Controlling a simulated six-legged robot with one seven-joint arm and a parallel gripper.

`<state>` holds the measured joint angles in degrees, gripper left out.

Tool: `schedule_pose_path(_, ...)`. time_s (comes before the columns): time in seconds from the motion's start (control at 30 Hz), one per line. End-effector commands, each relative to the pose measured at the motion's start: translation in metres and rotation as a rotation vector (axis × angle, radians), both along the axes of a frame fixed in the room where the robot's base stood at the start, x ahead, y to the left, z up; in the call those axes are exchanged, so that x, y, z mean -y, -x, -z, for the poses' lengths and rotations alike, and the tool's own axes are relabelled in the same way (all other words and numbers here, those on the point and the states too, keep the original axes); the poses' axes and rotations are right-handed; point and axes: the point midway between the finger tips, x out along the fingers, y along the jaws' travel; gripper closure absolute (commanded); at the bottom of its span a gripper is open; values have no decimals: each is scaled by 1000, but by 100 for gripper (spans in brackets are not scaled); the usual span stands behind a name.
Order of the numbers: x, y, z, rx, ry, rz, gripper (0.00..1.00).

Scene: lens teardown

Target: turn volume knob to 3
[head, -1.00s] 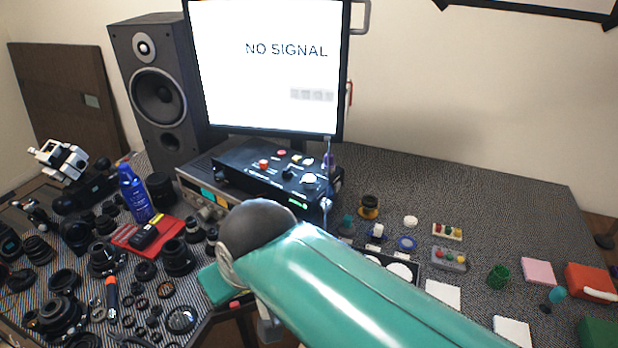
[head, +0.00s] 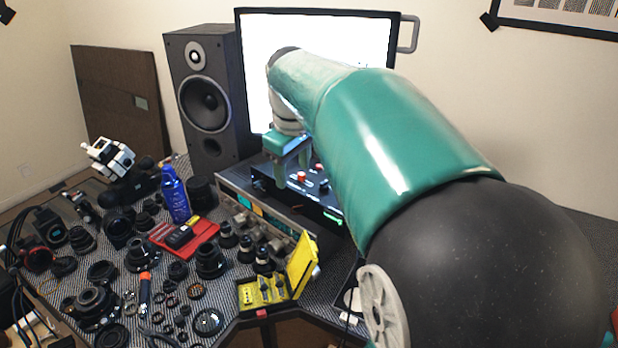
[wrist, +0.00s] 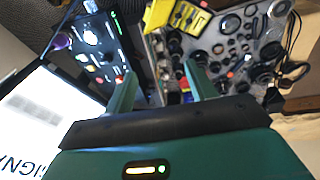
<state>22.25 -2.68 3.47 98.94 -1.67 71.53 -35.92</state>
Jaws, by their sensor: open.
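The box also shows at upper left in the wrist view (wrist: 103,58). I cannot tell which knob is the volume knob, and no scale is readable. My gripper (head: 281,172) points down over the left part of the box, with its fingers apart and nothing between them. In the wrist view my gripper (wrist: 157,88) is also open and empty. My arm hides the right part of the box.
A monitor (head: 262,60) stands behind my gripper, close to it. A speaker (head: 205,100) stands to the left. An open yellow case (head: 302,265) is in front of the unit. Many lenses and a blue bottle (head: 174,195) crowd the left of the table.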

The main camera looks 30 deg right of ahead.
Motion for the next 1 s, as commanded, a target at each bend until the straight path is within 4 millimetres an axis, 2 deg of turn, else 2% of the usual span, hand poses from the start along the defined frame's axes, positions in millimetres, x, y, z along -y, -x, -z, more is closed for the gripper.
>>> schedule_pose_path(0.03, 22, -13, 3, -27, -2, -11, 44)
schedule_pose_path(0.23, 102, -47, 15, -117, -20, -100, 44)
schedule_pose_path(0.4, 168, -60, 35, -175, -54, -168, 44)
schedule_pose_path(0.5, 194, -61, 44, -192, -68, -197, 44)
schedule_pose_path(0.6, 205, -61, 49, -201, -76, -213, 44)
schedule_pose_path(0.77, 207, -61, 59, -204, -78, -217, 44)
schedule_pose_path(1.0, 206, -60, 100, -205, -79, -216, 44)
